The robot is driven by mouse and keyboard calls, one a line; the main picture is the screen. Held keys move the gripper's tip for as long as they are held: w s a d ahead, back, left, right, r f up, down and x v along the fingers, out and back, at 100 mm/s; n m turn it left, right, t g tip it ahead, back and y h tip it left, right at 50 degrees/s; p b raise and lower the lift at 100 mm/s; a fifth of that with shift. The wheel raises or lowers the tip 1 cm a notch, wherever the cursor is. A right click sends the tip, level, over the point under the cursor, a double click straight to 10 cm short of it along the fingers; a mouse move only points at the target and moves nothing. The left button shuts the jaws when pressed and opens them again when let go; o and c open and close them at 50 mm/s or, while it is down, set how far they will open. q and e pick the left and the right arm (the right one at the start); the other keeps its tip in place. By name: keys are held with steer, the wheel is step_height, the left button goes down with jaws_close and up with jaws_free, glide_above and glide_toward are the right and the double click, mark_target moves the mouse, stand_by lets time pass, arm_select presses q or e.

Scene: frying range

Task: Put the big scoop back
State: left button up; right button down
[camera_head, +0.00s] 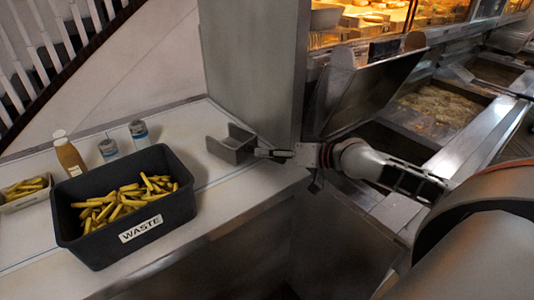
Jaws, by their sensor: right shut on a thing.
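The big scoop (229,148) is a grey metal scoop at the middle of the head view, over the white counter near the foot of the steel pillar. Its open bowl points left and its short handle points right. My right gripper (297,154) comes in from the right and is shut on the handle end of the scoop. I cannot tell whether the scoop touches the counter or is held just above it. My left gripper is not in view.
A black WASTE bin (80,236) full of chips stands on the counter (222,199), left of the scoop. Behind it are a sauce bottle (69,156), two small shakers (138,133) and a chip tray (20,197). A steel pillar (252,70) rises behind the scoop. Fryer vats (430,109) lie right.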

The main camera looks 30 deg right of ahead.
steer(key=shift+r, duration=0.1)
steer(key=shift+f, duration=0.4)
stand_by(0.4)
steer(key=c, duration=1.8)
jaws_free()
steer(key=shift+v, duration=3.1)
steer(key=shift+s+d+r, duration=0.15)
steer(key=shift+s+d, duration=0.2)
steer(key=shift+s, duration=0.2)
